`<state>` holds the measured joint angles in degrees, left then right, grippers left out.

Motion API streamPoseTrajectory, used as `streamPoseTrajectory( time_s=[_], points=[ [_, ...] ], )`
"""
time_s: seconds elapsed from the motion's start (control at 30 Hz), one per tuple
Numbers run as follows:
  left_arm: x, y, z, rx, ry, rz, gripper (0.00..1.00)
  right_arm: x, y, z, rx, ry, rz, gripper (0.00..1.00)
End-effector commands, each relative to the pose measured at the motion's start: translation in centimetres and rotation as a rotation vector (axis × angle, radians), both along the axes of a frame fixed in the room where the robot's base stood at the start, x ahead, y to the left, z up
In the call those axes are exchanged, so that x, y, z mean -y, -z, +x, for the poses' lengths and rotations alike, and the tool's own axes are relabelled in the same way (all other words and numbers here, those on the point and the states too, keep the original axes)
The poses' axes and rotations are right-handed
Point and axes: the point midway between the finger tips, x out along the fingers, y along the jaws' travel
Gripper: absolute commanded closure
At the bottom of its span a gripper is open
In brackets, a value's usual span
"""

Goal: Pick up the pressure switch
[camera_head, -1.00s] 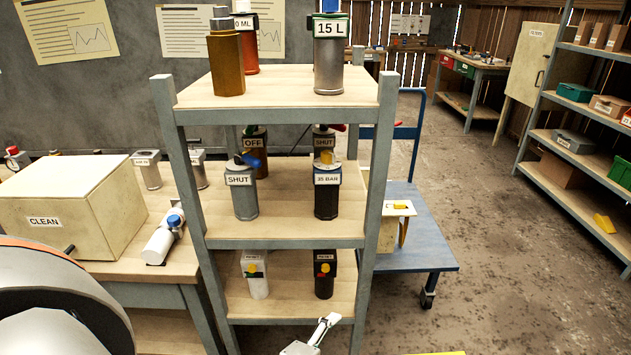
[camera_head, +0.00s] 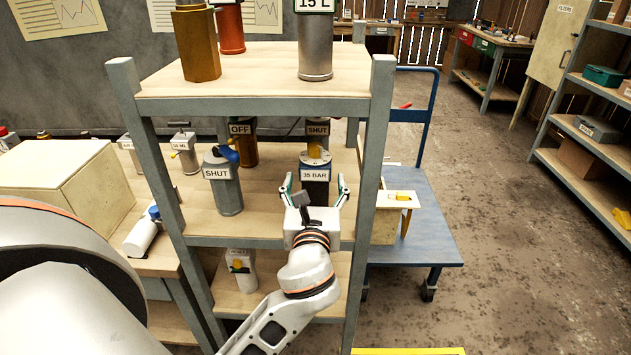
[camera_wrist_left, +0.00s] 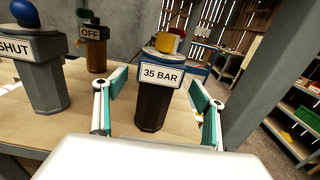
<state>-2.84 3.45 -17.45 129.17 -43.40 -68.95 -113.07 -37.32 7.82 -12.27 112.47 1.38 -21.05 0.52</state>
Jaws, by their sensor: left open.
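A dark canister labelled 35 BAR (camera_head: 315,172), with a yellow part on top, stands upright on the middle shelf; I take it for the pressure switch. My left gripper (camera_head: 315,186) is open just in front of it. In the left wrist view the canister (camera_wrist_left: 154,112) stands between and beyond the two green-padded fingers (camera_wrist_left: 159,104), with room on both sides. In the head view the gripper hides its lower part. My right gripper is not in view.
A grey canister labelled SHUT (camera_head: 224,190) stands left of it on the same shelf. Behind are canisters labelled OFF (camera_head: 243,150) and SHUT (camera_head: 318,130). The front right shelf post (camera_head: 370,150) is close on the right, the top board (camera_head: 250,84) above.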

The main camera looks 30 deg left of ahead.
Motion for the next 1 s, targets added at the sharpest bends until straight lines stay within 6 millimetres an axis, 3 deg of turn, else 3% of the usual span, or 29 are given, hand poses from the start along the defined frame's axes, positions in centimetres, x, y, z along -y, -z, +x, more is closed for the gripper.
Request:
streamPoseTrajectory(
  time_s=[0.4,0.67,0.7,0.9,1.0],
  points=[
    [-2.7,1.0,4.2,0.001,0.001,-0.001,0.31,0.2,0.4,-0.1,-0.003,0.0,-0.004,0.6],
    [-2.9,1.0,4.5,-0.001,0.002,-0.002,0.31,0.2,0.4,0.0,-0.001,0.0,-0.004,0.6],
    [-2.9,1.0,4.5,-0.001,0.002,-0.002,0.33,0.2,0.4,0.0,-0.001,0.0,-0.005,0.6],
    [-2.8,1.0,4.5,-0.001,0.002,-0.003,0.85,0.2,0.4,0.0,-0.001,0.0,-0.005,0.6],
    [-2.8,0.8,4.5,0.002,0.001,-0.002,0.89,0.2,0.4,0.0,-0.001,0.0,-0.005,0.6]
  ],
)
